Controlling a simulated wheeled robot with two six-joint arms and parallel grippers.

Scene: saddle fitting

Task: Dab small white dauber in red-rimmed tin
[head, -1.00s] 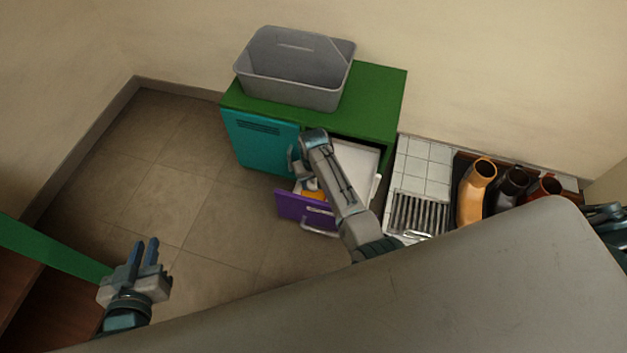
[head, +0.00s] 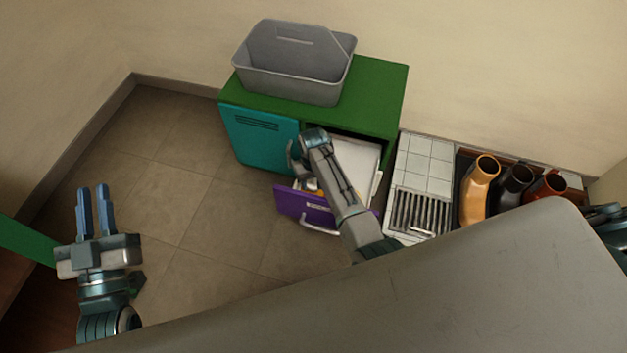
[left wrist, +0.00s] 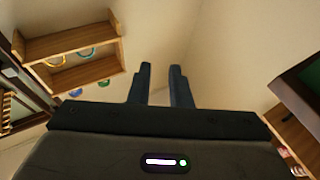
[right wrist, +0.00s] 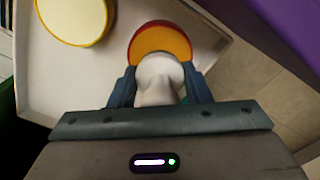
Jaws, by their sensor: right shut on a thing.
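In the right wrist view, my right gripper (right wrist: 160,90) is shut on the white dauber (right wrist: 160,78). Just beyond the dauber is the red-rimmed tin (right wrist: 160,37), with a yellow-orange inside. The dauber overlaps the tin's near edge; I cannot tell whether it touches the contents. In the head view, my right gripper (head: 298,165) is over the open purple-fronted drawer (head: 300,207), and its hand hides most of the tin. My left gripper (head: 95,212) is open and empty over the floor at the left; its fingers show apart in the left wrist view (left wrist: 160,85).
A yellow-rimmed tin (right wrist: 75,18) stands in the same drawer. A green cabinet (head: 380,95) with a teal door (head: 262,140) carries a grey bin (head: 290,75). Several boots, one tan (head: 478,185), stand at the right. The floor (head: 190,200) at left is clear.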

